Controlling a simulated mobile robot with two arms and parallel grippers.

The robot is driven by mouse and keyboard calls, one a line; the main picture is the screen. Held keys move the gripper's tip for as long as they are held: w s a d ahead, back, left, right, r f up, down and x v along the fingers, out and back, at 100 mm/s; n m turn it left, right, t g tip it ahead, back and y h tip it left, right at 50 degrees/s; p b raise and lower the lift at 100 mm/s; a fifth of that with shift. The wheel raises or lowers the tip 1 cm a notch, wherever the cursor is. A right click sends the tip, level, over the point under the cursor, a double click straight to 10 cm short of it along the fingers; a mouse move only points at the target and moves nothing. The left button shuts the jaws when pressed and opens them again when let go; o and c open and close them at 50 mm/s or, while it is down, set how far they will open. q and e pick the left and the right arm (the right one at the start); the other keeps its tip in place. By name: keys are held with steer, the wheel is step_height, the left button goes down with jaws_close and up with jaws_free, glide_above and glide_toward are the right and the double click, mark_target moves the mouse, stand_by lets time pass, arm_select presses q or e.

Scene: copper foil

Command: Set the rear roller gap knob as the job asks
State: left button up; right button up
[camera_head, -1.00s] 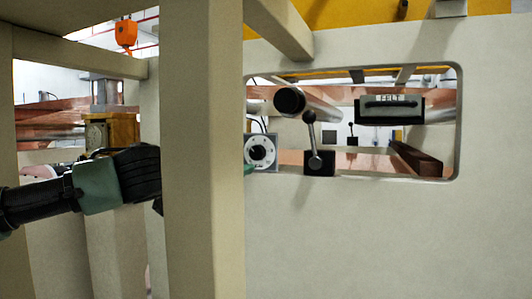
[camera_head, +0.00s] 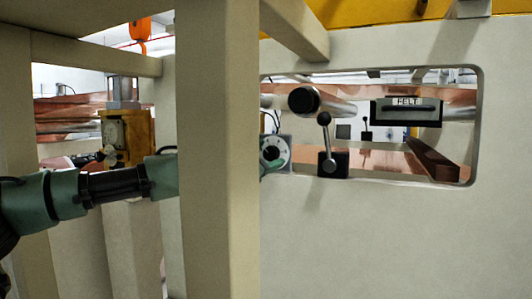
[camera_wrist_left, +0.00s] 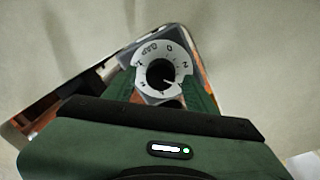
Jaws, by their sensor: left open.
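The gap knob is a black knob (camera_wrist_left: 162,74) in a white dial ring (camera_wrist_left: 178,55) with dark marks on a grey plate. In the head view the dial (camera_head: 282,150) sits at the lower left of the window opening, partly covered by my left gripper (camera_head: 270,158). My left arm passes behind the beige post, which hides the wrist. In the left wrist view the green fingers of my left gripper (camera_wrist_left: 160,92) are apart on either side below the knob. I cannot tell whether they touch it. My right gripper is not in view.
The thick beige post (camera_head: 217,150) stands in front of my left arm. Right of the dial are a black ball-topped lever (camera_head: 326,140) and a round black roller end (camera_head: 303,99). A box marked FELT (camera_head: 407,110) hangs at the window's right. Copper foil (camera_head: 385,160) lies behind.

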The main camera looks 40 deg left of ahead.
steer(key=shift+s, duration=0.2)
arm_select(q)
steer(key=c, duration=0.4)
jaws_close()
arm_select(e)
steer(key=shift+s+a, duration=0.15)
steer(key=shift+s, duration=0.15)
arm_select(q)
steer(key=shift+n, duration=0.3)
